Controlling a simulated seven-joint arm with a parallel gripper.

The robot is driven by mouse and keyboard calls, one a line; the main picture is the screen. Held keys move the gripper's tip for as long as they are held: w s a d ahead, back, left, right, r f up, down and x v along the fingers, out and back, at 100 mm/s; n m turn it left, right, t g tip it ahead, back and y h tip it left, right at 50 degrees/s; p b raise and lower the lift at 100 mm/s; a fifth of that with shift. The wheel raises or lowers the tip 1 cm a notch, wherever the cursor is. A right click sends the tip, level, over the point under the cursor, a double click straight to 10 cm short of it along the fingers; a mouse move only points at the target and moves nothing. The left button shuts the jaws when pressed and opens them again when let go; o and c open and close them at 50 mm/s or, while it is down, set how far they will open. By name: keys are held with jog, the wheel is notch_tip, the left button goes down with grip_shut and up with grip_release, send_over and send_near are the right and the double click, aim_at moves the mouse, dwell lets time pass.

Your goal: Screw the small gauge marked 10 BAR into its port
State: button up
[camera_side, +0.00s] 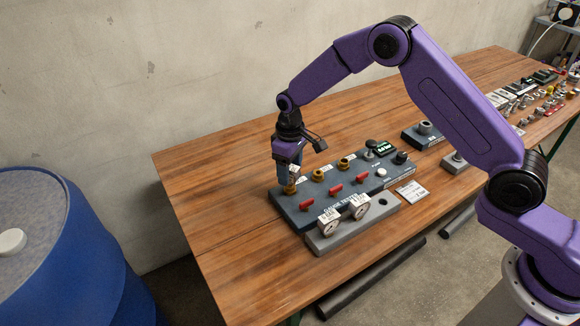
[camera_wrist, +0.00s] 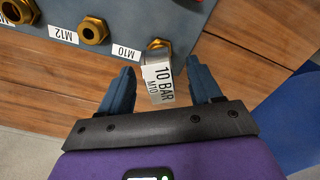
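The small gauge's white label reading 10 BAR M10 (camera_wrist: 160,84) is between my fingers in the wrist view, directly over the brass port by the M10 tag (camera_wrist: 126,52). My gripper (camera_wrist: 160,75) is open around the gauge, with a narrow gap at each side. With no finger touching it, the gauge appears to stand in the port; how deep its thread sits is hidden. In the side view my gripper (camera_side: 289,176) points down at the leftmost brass port (camera_side: 290,189) of the gauge tester (camera_side: 308,214). The gauge's dial is not visible.
Other brass ports (camera_side: 318,174) run to the right, with red levers (camera_side: 335,190) in front. A grey rack (camera_side: 345,232) holds two white gauges (camera_side: 329,222) and has an empty hole at its right. Loose parts (camera_side: 510,100) lie far right. The table's left part is clear.

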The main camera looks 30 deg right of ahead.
grip_shut()
jog(key=m, duration=0.6)
dwell(0.3)
jog(key=shift+m, duration=0.4)
jog(key=m, duration=0.5)
